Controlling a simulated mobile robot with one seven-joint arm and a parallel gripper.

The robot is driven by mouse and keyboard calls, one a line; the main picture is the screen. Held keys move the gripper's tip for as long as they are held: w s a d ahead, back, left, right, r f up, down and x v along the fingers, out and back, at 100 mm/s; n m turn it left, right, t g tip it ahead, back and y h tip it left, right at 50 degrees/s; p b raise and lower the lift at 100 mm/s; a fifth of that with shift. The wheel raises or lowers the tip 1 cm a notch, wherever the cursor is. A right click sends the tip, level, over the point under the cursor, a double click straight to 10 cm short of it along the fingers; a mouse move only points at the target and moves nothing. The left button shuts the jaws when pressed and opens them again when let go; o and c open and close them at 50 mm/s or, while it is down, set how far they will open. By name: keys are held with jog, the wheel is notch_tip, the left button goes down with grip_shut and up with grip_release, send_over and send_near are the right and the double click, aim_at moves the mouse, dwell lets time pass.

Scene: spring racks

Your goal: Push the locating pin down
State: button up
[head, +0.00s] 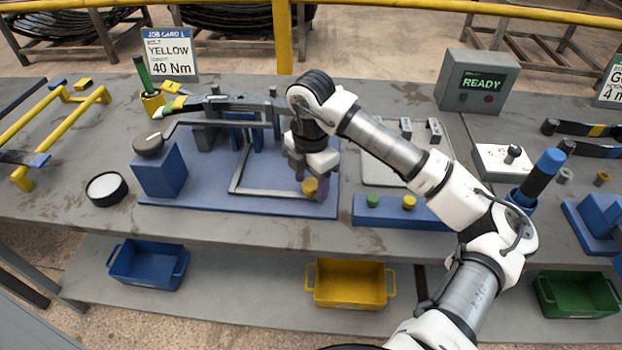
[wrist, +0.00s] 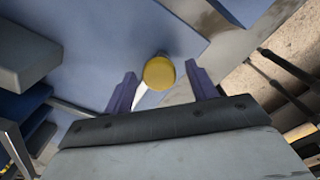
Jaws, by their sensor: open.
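A yellow round-topped pin (head: 310,187) stands at the front right corner of the blue fixture plate (head: 200,198); it looks like the locating pin. I see no clear contact, and I cannot tell how far above the plate the pin's top stands. The gripper partly hides the pin in the head view.
A blue block (head: 375,214) with a green and a yellow knob lies right of the plate. A grey metal frame (head: 265,192) and a blue post (head: 160,172) with a dark round knob are on the left. A READY box (head: 478,84) stands behind. Bins sit on the lower shelf.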

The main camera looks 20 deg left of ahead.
notch_tip(320, 180, up, 14)
jog(key=b, duration=0.2)
jog(key=shift+b, duration=0.3)
jog(key=shift+f, duration=0.15)
dwell(0.3)
